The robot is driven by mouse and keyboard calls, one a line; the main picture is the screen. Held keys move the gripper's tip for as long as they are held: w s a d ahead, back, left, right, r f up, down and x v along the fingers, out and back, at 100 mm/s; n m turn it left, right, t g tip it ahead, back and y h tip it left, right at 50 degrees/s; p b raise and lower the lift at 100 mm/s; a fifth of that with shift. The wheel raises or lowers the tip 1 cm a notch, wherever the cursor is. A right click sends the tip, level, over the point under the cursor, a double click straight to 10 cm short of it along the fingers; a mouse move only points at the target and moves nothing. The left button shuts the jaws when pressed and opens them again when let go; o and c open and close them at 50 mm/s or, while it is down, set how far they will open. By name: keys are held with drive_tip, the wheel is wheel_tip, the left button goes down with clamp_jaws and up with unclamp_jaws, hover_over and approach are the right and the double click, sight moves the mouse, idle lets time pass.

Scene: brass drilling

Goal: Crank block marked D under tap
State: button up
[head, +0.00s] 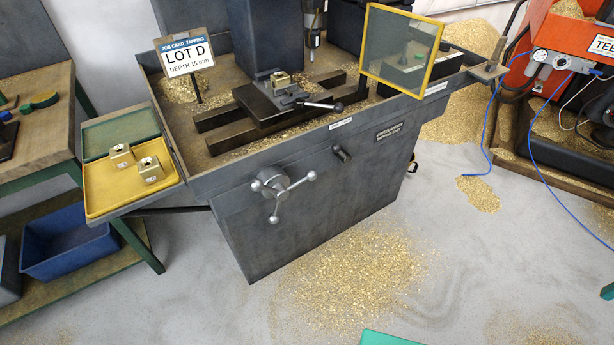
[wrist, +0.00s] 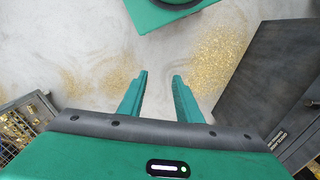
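A brass block (head: 280,79) sits in the vise (head: 270,98) on the machine table in the head view, left of and below the tap spindle (head: 313,22). Two more brass blocks (head: 122,156) (head: 150,169) lie apart in the yellow tray (head: 100,210). Letters on the blocks are too small to read. The job card (head: 187,55) reads LOT D, depth 15 mm. A three-armed crank (head: 275,190) is on the cabinet front; a vise handle (head: 323,105) points right. My gripper (wrist: 160,75) is open and empty over the floor in the wrist view, away from the blocks.
A yellow-framed guard (head: 400,48) stands at the table's right. An empty green tray (head: 118,130) adjoins the yellow one. A blue bin (head: 70,243) is under the left bench. A red machine (head: 570,45) with blue hoses is at right.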

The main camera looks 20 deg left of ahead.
drive_tip(key=w+a+f+n+t+y, duration=0.1)
drive_tip(key=w+a+f+n, duration=0.25)
drive_tip(key=w, duration=0.25)
drive_tip(key=w+a+f+n, duration=0.2)
drive_tip(key=w+a+f, duration=0.15)
drive_tip(key=w, duration=0.25)
drive_tip(key=m+t+y, duration=0.2)
drive_tip(key=t+y, duration=0.2)
drive_tip(key=y, duration=0.9)
approach(304, 179)
drive_tip(key=x, duration=1)
drive_tip(key=shift+w+f, duration=0.3)
drive_tip(key=shift+f, duration=0.05)
